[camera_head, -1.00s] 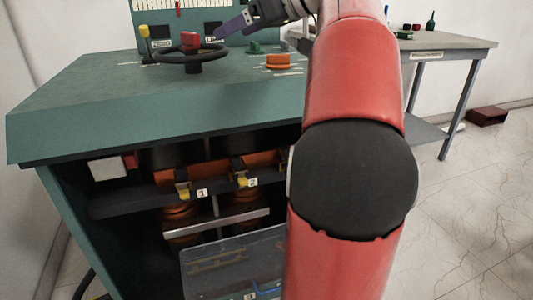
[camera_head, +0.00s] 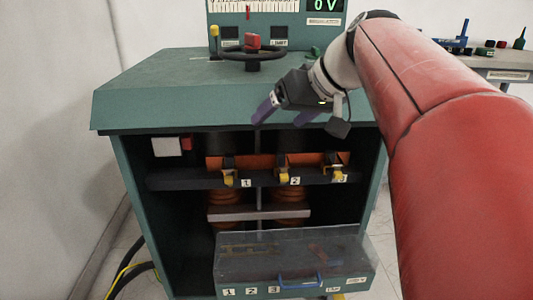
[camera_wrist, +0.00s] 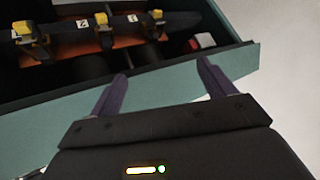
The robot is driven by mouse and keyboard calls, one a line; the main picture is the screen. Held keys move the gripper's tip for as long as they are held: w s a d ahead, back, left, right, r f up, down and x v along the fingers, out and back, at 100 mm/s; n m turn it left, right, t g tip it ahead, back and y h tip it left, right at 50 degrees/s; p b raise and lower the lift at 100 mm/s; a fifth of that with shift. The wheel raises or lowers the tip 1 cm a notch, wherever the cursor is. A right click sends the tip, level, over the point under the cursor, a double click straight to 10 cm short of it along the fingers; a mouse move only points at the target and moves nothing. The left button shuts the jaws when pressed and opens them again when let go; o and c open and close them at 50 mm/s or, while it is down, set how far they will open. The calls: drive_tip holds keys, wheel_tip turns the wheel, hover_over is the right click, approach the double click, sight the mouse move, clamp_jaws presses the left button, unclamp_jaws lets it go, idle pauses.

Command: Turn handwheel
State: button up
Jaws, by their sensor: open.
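The handwheel is not in the wrist view.
Below the top is an open bay with yellow clamps (camera_head: 283,174) numbered 1 to 3 and a clear-topped drawer (camera_head: 295,258) with a blue handle. A panel (camera_head: 325,20) reading 0 V stands behind the wheel. A table (camera_head: 500,65) with small items is at the right.

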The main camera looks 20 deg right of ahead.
drive_tip(key=s+a+f+g+h, duration=0.1)
drive_tip(key=s+a+f, duration=0.2)
drive_tip(key=f, duration=0.3)
drive_tip(key=shift+s+m, duration=0.4)
drive_tip(key=shift+s, duration=0.05)
